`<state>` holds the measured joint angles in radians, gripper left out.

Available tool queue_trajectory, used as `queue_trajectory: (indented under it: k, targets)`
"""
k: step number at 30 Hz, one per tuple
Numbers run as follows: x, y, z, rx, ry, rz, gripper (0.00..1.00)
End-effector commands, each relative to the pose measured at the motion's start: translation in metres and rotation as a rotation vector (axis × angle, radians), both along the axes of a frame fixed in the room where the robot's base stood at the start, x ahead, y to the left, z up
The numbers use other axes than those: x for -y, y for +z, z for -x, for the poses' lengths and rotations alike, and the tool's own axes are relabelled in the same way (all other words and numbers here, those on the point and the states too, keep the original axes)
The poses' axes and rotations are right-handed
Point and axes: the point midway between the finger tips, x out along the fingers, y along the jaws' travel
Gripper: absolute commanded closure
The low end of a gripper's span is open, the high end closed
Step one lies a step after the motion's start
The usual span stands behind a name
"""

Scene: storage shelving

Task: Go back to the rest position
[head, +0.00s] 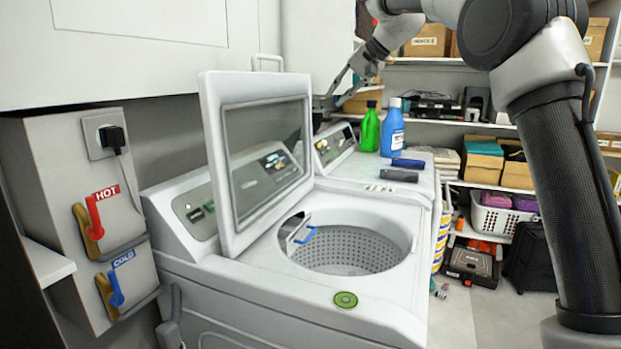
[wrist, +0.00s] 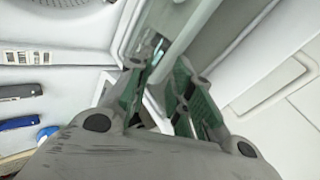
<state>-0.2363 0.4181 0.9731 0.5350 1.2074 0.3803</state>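My gripper (head: 337,92) is high in the head view, above and behind the open washer, near the wall cabinet and the second machine's control panel. My arm reaches up from the right edge and over to it. In the wrist view my gripper (wrist: 160,75) has its two green-lined fingers spread apart, with no object held between them. A pale bar (wrist: 187,30) shows beyond the fingertips; I cannot tell whether they touch it.
The washer (head: 385,305) has its lid (head: 216,165) raised, near my gripper. A green bottle (head: 370,130) and blue bottle (head: 392,132) stand on the second machine. White cabinets (head: 140,50) hang above. Stocked shelves (head: 440,122) stand behind my arm. Some floor (head: 480,325) is clear.

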Motion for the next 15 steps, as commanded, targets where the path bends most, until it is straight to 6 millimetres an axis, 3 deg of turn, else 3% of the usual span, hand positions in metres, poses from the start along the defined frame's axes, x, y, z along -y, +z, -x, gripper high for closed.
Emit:
queue_trajectory:
  k: [3, 8, 15]
  targets:
    - [0.049, -0.038, 0.044, -0.006, 0.022, 0.150, 0.78]
    - [0.116, -0.081, 0.123, -0.015, 0.072, 0.336, 0.78]
    - [0.202, -0.140, 0.262, -0.045, 0.149, 0.548, 0.78]
